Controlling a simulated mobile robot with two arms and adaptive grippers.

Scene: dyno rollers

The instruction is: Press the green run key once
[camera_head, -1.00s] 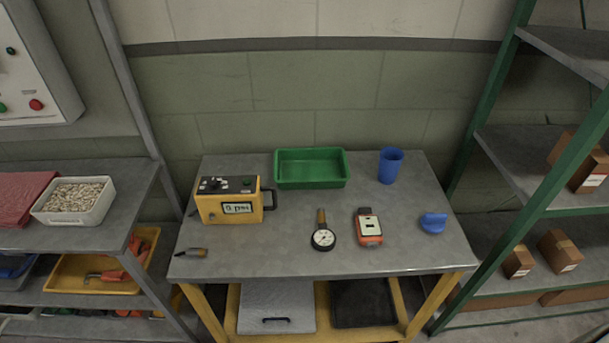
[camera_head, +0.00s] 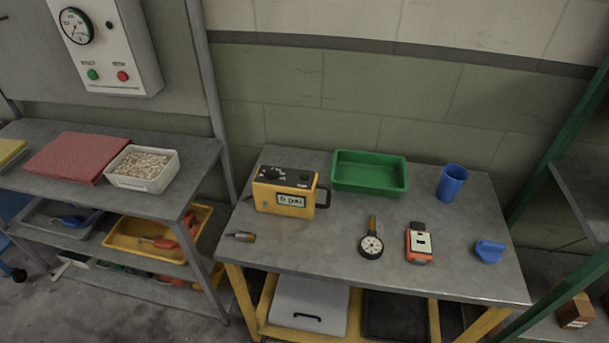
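A white control box (camera_head: 112,62) hangs on the wall at the upper left. It carries a round dial gauge (camera_head: 76,26), a green key (camera_head: 92,74) and a red key (camera_head: 123,76) side by side near its lower edge. The small labels above the keys are too blurred to read. A small dark green knob or lamp (camera_head: 109,25) sits higher on the box. Neither of my grippers is in view.
A grey shelf unit with a red folded cloth (camera_head: 76,157) and a white tray of pellets (camera_head: 142,168) stands below the box. To the right, a grey-topped bench (camera_head: 320,238) holds a yellow meter (camera_head: 284,192), green tray (camera_head: 369,186) and blue cup (camera_head: 451,182).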

